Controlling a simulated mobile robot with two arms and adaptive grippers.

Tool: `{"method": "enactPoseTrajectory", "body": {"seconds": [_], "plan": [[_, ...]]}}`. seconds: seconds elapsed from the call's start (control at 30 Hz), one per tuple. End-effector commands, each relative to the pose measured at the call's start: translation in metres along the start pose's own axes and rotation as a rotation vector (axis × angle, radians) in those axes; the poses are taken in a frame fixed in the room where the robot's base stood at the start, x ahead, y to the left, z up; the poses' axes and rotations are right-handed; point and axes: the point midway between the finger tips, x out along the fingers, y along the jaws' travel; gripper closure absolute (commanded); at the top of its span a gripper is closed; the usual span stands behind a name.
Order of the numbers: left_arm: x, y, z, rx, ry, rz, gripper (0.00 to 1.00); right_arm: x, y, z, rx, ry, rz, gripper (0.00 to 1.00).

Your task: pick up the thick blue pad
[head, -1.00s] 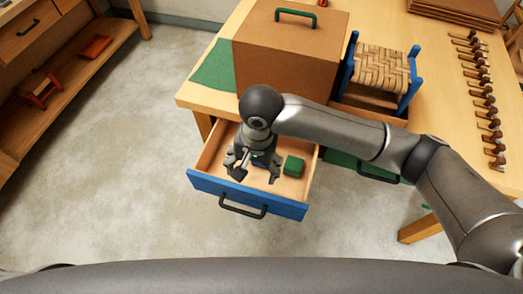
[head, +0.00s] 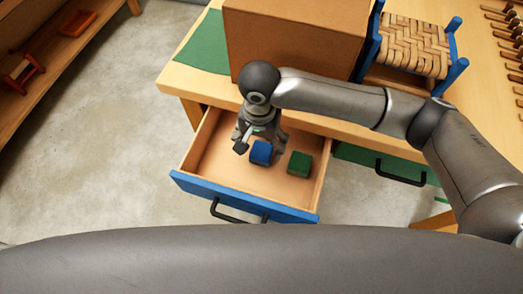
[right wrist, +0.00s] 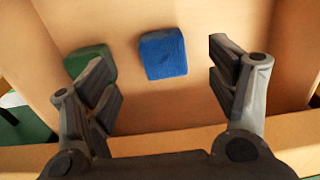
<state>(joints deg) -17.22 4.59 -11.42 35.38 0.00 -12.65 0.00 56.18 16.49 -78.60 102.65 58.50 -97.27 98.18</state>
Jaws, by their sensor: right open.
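The thick blue pad (head: 261,152) lies in the open drawer, left of a green block (head: 300,163). In the right wrist view the blue pad (right wrist: 163,54) is uncovered, in the gap between the fingers and a little ahead of them. My right gripper (head: 261,142) is over the drawer, fingers down, just behind the pad in the head view. In the right wrist view the right gripper (right wrist: 162,68) is open and empty, with its left finger overlapping the green block (right wrist: 84,60). My left gripper is not in view.
The drawer (head: 205,158) has wooden walls and a blue front (head: 243,201) with a black handle. The tabletop above carries a large brown box (head: 290,42) and a blue stool with a woven seat (head: 413,45). The drawer's left part is bare.

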Motion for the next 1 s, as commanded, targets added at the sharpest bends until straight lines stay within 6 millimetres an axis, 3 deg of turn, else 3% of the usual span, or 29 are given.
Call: {"method": "enactPoseTrajectory", "body": {"seconds": [0.1,0.37,0.63,0.97,1.0], "plan": [[0.002,0.0,0.001,0.0,0.0,0.0,0.79,0.02,0.001,0.0,0.001,-0.001,0.002,0.21],[0.002,0.0,0.0,0.0,0.001,0.0,0.79,0.042,0.0,-0.002,0.0,0.0,0.002,0.21],[0.004,0.001,-0.001,0.001,0.003,0.001,0.79,0.08,-0.002,-0.008,0.0,0.001,0.002,0.21],[0.004,0.0,-0.002,0.001,0.005,0.0,0.79,0.087,-0.002,-0.008,-0.001,0.001,-0.001,0.21],[0.004,0.0,-0.002,0.001,0.005,0.0,0.79,0.087,-0.002,-0.008,-0.001,0.001,-0.001,0.27]]}}
